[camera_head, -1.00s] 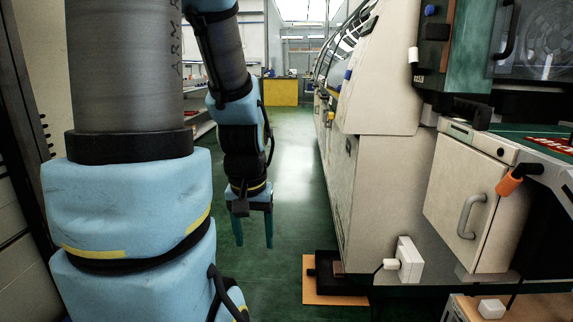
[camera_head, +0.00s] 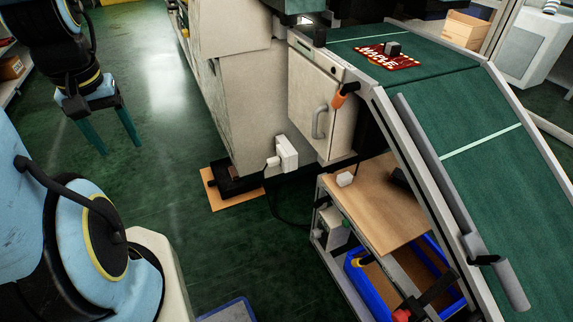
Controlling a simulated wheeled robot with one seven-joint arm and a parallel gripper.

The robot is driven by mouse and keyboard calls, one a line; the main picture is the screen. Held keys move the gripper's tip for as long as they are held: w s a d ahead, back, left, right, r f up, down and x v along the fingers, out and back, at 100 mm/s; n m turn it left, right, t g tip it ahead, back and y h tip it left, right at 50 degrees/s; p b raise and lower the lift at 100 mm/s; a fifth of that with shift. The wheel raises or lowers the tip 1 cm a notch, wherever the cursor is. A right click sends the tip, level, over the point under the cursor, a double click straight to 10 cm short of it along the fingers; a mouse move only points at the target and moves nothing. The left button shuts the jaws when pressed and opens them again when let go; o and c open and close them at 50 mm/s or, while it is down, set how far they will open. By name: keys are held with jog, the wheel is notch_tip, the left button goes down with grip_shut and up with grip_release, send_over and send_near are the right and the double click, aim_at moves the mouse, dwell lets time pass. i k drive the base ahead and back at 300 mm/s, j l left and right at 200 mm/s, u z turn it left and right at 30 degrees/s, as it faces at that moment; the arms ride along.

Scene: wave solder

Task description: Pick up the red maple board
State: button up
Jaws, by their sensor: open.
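The red maple board (camera_head: 378,60) lies flat on the green surface of the conveyor (camera_head: 440,72), at the upper right of the head view. It carries white "MAPLE" lettering, and a small dark block stands on its far part. My gripper (camera_head: 110,143) hangs at the upper left with its two teal fingers apart, pointing down over the green floor. It is empty and well to the left of the board, with the white machine cabinet between them.
A sloping green conveyor (camera_head: 490,150) with grey rails runs down at the right. Below it stand a wooden shelf (camera_head: 375,205) and a blue bin (camera_head: 365,285). An orange-handled lever (camera_head: 345,93) juts out by the cabinet door (camera_head: 315,100). The floor (camera_head: 190,215) at left is mostly clear.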

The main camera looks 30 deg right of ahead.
aim_at(389, 56)
jog(key=z, duration=1.35)
